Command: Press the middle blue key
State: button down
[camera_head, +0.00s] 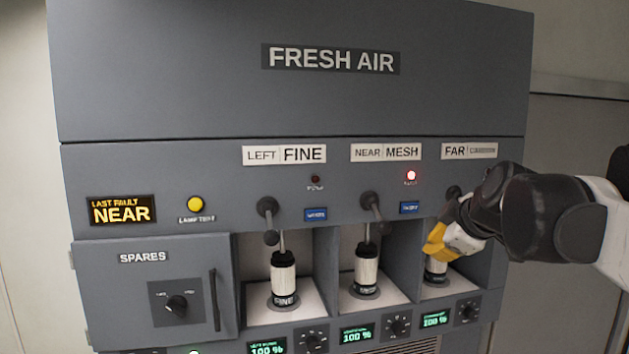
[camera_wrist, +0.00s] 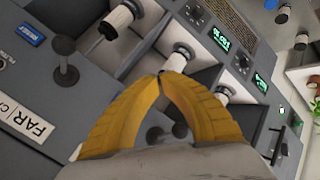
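Two blue keys show on the grey FRESH AIR panel in the head view. One (camera_head: 315,214) is under LEFT FINE.
Dark levers (camera_head: 268,206) (camera_head: 371,200) stick out from the panel. White canisters (camera_head: 284,281) (camera_head: 366,268) stand in open bays below. A red lamp (camera_head: 411,175) is lit above the NEAR key. A yellow lamp-test button (camera_head: 195,204) is at left.

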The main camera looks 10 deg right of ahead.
jog(key=r, duration=0.1)
jog(key=d+r, duration=0.1)
jog(key=r+p, duration=0.1)
jog(key=shift+w+d, duration=0.15)
jog(key=shift+d, duration=0.1)
jog(key=shift+w, duration=0.15)
send_near(415, 215)
jog(key=shift+w+a+f, duration=0.25)
jog(key=shift+w+f, duration=0.7)
jog(key=shift+f, duration=0.25)
jog(key=shift+w+a+f, duration=0.25)
jog(key=shift+w+f, duration=0.7)
jog(key=shift+f, duration=0.3)
jog(key=shift+w, duration=0.1)
jog(key=shift+w, duration=0.35)
jog(key=shift+w, duration=0.35)
jog(key=shift+s, duration=0.85)
